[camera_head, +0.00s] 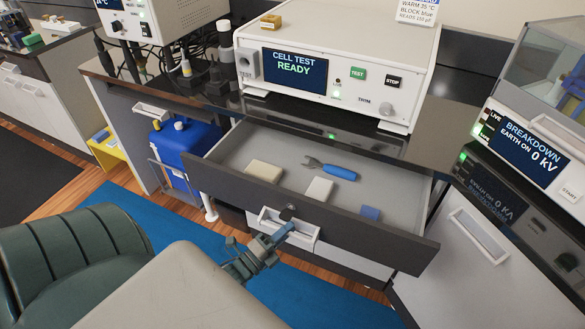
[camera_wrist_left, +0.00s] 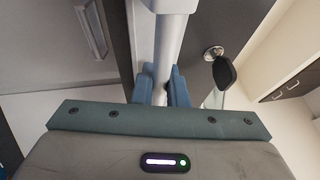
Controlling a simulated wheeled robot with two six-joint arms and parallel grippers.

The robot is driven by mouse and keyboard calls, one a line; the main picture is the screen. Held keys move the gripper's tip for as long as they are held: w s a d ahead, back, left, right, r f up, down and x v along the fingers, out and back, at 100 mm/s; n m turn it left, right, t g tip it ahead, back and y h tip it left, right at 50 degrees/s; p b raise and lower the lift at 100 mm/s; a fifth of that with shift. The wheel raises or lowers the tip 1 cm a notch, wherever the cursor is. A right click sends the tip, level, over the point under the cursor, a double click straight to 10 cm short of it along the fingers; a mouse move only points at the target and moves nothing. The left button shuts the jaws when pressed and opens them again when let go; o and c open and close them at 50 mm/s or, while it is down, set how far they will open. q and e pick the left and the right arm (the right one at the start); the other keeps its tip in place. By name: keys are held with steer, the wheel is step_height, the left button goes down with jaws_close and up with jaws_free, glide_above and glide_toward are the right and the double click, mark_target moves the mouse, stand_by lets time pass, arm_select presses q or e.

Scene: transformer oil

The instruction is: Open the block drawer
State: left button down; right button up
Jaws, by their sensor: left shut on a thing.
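The block drawer (camera_head: 385,228) stands pulled out under the counter, with its inside showing. My left gripper (camera_head: 277,236) is at the drawer front, shut on the pale drawer handle (camera_head: 305,232). The left wrist view shows the blue fingers (camera_wrist_left: 162,88) on either side of the pale handle bar (camera_wrist_left: 170,50). My right gripper is in neither view.
The cell tester (camera_head: 330,75) stands on the dark counter above the drawer. A blue container (camera_head: 187,140) is left of the drawer. The breakdown unit (camera_head: 535,150) and a white cabinet (camera_head: 475,255) are at the right.

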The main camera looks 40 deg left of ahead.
arm_select(q)
steer(key=s+d+p, duration=0.2)
steer(key=s, duration=0.8)
steer(key=shift+d+p, duration=0.2)
steer(key=shift+p, duration=0.2)
steer(key=c, duration=1.7)
jaws_free()
steer(key=shift+c, duration=0.2)
steer(key=shift+w, duration=0.1)
steer(key=b+v, duration=0.2)
steer(key=v, duration=0.8)
steer(key=shift+s+b, duration=0.3)
steer(key=shift+s, duration=0.1)
steer(key=shift+a+f, duration=0.1)
